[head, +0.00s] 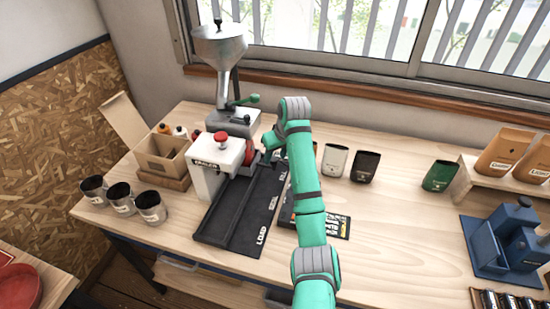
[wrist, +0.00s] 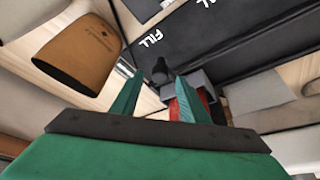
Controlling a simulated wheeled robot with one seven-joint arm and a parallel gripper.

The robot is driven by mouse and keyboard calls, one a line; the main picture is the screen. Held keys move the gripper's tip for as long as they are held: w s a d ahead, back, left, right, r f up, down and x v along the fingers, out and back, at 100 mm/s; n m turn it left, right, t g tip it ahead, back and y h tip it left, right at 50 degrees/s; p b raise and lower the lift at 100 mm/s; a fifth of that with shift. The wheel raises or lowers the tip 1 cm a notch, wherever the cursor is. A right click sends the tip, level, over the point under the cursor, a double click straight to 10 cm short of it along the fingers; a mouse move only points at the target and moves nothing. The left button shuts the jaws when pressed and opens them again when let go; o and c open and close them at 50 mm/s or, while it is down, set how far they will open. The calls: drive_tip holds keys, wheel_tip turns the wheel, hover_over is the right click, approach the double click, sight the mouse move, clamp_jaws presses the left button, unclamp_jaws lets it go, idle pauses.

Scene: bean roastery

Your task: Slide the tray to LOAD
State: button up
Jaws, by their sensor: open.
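The dark slide track (head: 228,213) runs along the bench, with LOAD at its near end, SEAL midway and FILL beside it in the wrist view. A grey block (wrist: 200,78), which looks like the tray, sits near FILL with a dark upright knob (wrist: 160,70) at its side. My gripper (wrist: 162,78) is open, with its fingertips on either side of the knob as seen from the wrist; contact cannot be told. In the head view my gripper (head: 272,143) is at the far end of the track, and my arm hides part of the tray area.
The white sealer (head: 210,165) with a red knob stands left of the track, and the metal hopper (head: 220,50) stands behind. Several metal cups (head: 150,207) are at the left. Pouches (head: 365,166) stand right of my arm. The LOAD end of the track is clear.

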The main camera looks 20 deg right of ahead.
drive_tip(key=shift+x, duration=1.05)
drive_tip(key=shift+s, duration=0.1)
clamp_jaws()
